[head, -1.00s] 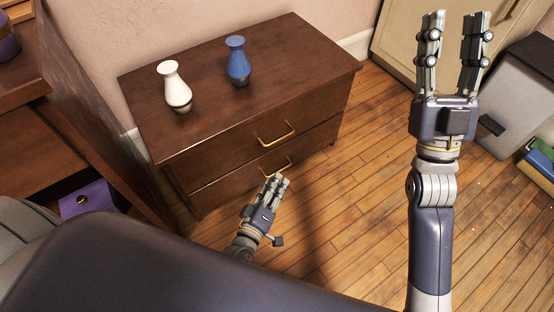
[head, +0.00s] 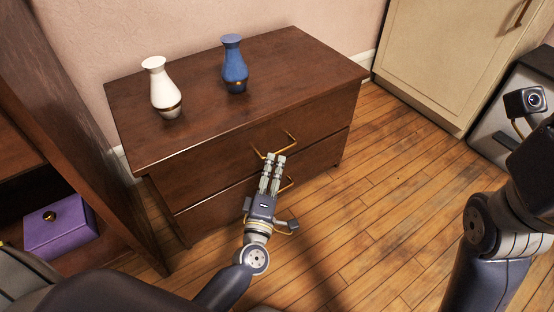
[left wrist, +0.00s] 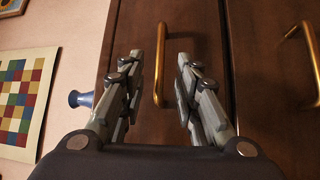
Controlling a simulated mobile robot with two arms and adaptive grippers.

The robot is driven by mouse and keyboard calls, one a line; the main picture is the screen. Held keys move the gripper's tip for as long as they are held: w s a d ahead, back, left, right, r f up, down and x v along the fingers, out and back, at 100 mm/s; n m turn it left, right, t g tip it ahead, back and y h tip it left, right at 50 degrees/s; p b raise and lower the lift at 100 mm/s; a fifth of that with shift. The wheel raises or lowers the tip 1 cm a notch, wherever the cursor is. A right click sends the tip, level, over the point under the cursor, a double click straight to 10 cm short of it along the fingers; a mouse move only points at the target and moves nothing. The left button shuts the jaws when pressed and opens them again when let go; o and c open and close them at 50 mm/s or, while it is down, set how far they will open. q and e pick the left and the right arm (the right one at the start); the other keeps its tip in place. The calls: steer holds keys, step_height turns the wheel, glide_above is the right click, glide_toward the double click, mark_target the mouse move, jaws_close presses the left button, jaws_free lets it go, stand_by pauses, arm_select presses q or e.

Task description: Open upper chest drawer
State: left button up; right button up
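The dark wooden chest (head: 195,165) has two drawers, both shut. The upper drawer (head: 225,165) has a brass handle (head: 290,138), partly covered by my fingertips in the head view. My left gripper (head: 273,160) is open in front of it. In the left wrist view, the upper handle (left wrist: 160,70) shows in the gap between the two fingers (left wrist: 160,85), with space on both sides. The lower drawer's handle (head: 287,184) is partly behind my fingers; it also shows in the left wrist view (left wrist: 314,58). My right gripper's fingers are out of view.
A white vase (head: 163,90) and a blue vase (head: 235,68) stand on the chest top. A dark shelf with a purple box (head: 62,228) is at the left. A beige cabinet (head: 440,60) stands at the back right. The wooden floor (head: 370,200) is clear.

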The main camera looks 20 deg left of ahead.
arm_select(q)
steer(key=shift+w+a+r+b, duration=0.1)
steer(key=shift+w+r+b, duration=0.1)
steer(key=shift+w, duration=0.8)
steer(key=shift+w+a+r+b, duration=0.1)
steer(key=shift+w+b, duration=0.05)
steer(key=shift+w, duration=0.85)
jaws_close()
